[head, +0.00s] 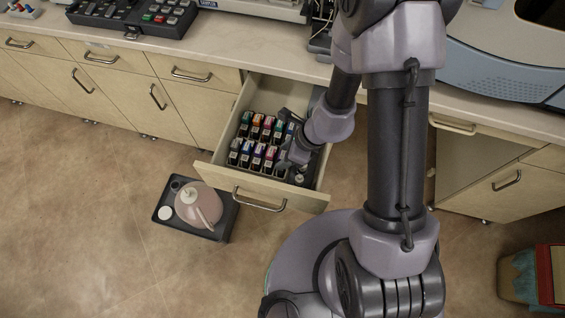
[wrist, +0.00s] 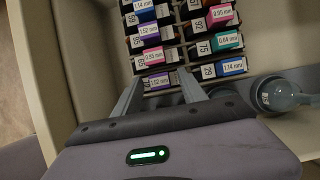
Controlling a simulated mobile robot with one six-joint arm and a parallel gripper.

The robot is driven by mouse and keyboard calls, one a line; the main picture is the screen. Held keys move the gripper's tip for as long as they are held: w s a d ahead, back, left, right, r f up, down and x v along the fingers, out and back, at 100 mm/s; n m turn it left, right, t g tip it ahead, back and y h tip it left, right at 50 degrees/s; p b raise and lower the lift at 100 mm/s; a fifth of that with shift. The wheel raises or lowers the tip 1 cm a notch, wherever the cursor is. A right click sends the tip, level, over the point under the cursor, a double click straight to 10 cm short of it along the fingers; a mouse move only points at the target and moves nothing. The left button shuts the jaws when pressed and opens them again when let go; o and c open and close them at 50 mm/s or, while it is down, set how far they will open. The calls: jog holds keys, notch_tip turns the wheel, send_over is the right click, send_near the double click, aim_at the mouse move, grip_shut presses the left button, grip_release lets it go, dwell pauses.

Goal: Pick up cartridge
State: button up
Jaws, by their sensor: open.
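The cartridges (head: 246,153) stand in two rows in an open drawer, with coloured tops and white labels. In the wrist view they form two columns. My gripper (wrist: 159,86) is open, with one finger on each side of the purple cartridge's near end. Contact cannot be told. In the head view my gripper (head: 289,152) is at the rows' right end.
The drawer (head: 222,178) has raised walls close around the cartridges. A grey round-ended item (wrist: 275,94) lies right of my gripper. The counter (head: 225,45) runs behind.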

grip_shut()
jog(key=shift+r, duration=0.1)
notch_tip(320, 180, up, 10)
jog(key=p, duration=0.6)
jog(key=shift+p, duration=0.3)
